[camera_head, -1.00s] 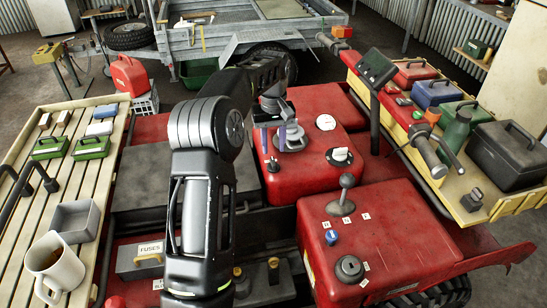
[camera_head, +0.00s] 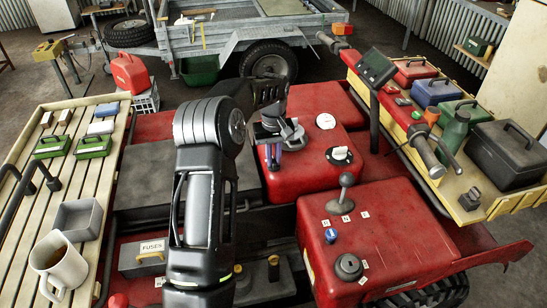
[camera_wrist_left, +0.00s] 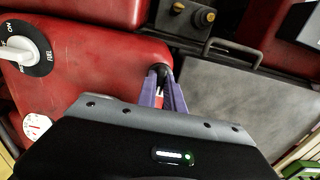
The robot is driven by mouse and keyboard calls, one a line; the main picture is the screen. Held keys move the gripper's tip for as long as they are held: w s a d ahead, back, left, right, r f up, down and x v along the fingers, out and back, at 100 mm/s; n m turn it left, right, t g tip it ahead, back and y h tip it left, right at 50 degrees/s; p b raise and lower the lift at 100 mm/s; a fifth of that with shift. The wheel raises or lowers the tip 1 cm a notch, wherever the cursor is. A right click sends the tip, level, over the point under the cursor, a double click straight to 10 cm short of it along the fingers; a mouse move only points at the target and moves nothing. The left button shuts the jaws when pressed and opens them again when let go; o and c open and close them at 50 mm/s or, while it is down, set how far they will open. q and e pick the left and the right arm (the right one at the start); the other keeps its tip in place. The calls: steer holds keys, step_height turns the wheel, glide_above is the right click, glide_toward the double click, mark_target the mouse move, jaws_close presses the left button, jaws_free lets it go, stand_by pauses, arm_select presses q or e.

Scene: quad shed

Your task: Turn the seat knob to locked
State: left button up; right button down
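The seat knob (camera_wrist_left: 163,71) is a small dark knob at the edge of the red bodywork beside the grey seat panel in the left wrist view. My left gripper (camera_wrist_left: 162,73) has its two purple fingers close in on either side of this knob, and they look shut on it. In the head view my left gripper (camera_head: 273,166) points down at the left edge of the red tank (camera_head: 310,165); the fingers mostly hide the knob there. No locked mark can be read. My right gripper is not in view.
A white fuel knob (camera_head: 340,154) and a round gauge (camera_head: 326,121) sit on the same tank. A gear lever (camera_head: 345,192) stands to the right. Slatted rack (camera_head: 85,215) with a mug (camera_head: 57,265) lies left; a loaded yellow rack (camera_head: 510,205) lies right.

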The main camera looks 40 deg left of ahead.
arm_select(q)
jaws_close()
steer(key=shift+m, duration=0.4)
steer(key=shift+m+b, duration=0.55)
steer(key=shift+m, duration=0.65)
steer(key=m+b, duration=0.1)
steer(key=m, duration=1.3)
steer(key=shift+m, duration=0.4)
